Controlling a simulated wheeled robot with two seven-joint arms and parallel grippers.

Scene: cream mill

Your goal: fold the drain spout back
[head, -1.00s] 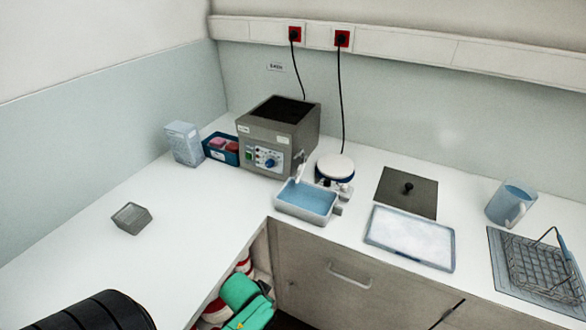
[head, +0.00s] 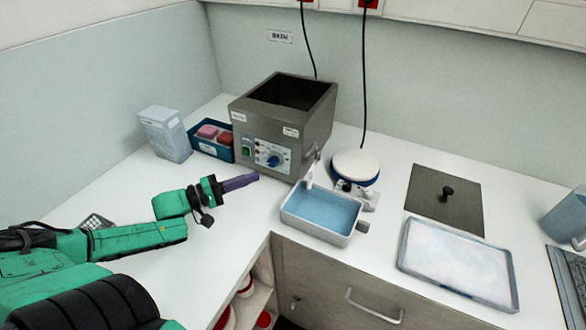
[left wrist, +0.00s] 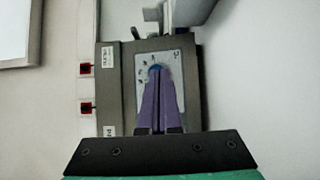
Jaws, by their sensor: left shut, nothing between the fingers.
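The drain spout (head: 310,174) is a small pale piece at the right front corner of the grey heated bath (head: 285,120). It points down over the left back part of a tray of blue liquid (head: 289,211). My left gripper (head: 257,177) reaches in from the left, its purple fingers shut and empty. It is in front of the bath's control panel, left of the spout and apart from it. In the left wrist view the shut fingers (left wrist: 157,76) overlap the panel and its blue knob; I cannot clearly make out the spout there. My right gripper is not in view.
A white round-topped device (head: 356,166) stands right of the spout. A dark plate with a knob (head: 440,205) and a white-filled tray (head: 455,262) lie farther right. A blue bin (head: 226,154) and a clear container (head: 165,135) stand left of the bath. The counter's front edge is near.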

